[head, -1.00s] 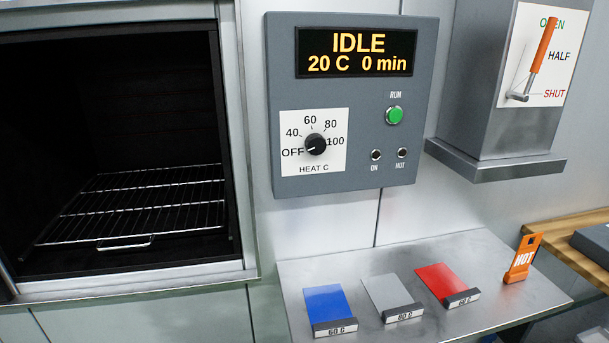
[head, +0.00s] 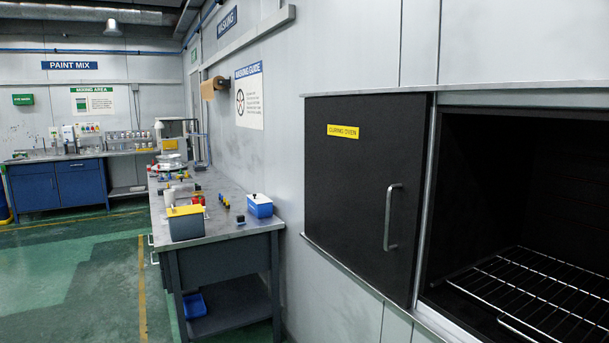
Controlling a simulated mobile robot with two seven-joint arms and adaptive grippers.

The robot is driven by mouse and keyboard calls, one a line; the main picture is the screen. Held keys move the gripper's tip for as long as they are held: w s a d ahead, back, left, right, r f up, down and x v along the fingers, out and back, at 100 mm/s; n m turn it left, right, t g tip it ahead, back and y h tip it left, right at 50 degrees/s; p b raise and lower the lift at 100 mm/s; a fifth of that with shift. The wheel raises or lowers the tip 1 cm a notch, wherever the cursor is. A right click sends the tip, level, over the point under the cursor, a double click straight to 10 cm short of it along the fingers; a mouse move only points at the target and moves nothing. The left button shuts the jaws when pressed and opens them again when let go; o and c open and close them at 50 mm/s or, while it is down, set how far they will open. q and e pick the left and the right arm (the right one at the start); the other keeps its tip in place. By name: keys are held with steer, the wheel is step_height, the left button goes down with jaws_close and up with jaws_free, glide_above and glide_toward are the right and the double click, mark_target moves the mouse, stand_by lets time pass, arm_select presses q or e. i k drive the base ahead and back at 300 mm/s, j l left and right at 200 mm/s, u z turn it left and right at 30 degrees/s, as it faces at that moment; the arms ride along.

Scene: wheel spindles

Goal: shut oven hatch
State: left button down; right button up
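The oven hatch (head: 358,200) is a dark flat panel with a yellow "CURING OVEN" label (head: 358,132) and an upright metal bar handle (head: 392,217) near its right edge. It stands to the left of the oven opening (head: 530,180), which is uncovered. Inside the opening a wire rack (head: 540,290) lies low, with a dark interior behind it. The rack looks empty in the part that shows. The opening's right side is cut off by the frame. Neither of my grippers shows in the head view.
A workbench (head: 245,229) with a grey bin (head: 186,225), a blue box (head: 260,206) and small items stands left along the wall. Blue cabinets (head: 58,186) are at the far left. The green floor (head: 75,275) between is clear.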

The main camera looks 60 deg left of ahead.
mark_target(365, 156)
steer(key=u, duration=1.75)
steer(key=i+j, duration=1.25)
steer(key=j+u, duration=0.05)
